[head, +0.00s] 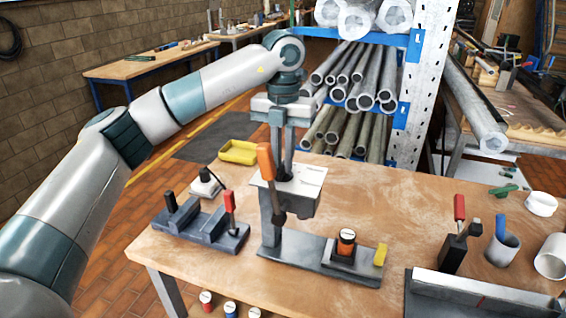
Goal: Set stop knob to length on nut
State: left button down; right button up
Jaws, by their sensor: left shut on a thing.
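My left gripper (284,172) points straight down at the bench fixture, its fingers together at the top of the light grey head (308,187). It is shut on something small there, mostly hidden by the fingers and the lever. The fixture has a grey base (295,262) and an orange-handled lever (266,162) in front of the gripper. An orange and black knob with a white top (346,240) stands upright on a block at the base's right part, apart from the gripper. I cannot tell which part is the nut. My right gripper is not in view.
A dark clamp block with a red handle (229,202) stands left of the fixture, a yellow tray (238,152) behind. At right are a red-handled tool (459,212), cups (502,246) and a metal channel (480,295). A pipe rack (415,95) stands behind the wooden bench (400,205).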

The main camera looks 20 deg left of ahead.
aim_at(283, 163)
pick_arm(q)
jog(key=shift+r, duration=0.15)
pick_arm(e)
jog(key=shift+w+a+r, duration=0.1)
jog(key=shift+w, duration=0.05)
pick_arm(q)
jog(key=c, duration=1.8)
grip_release()
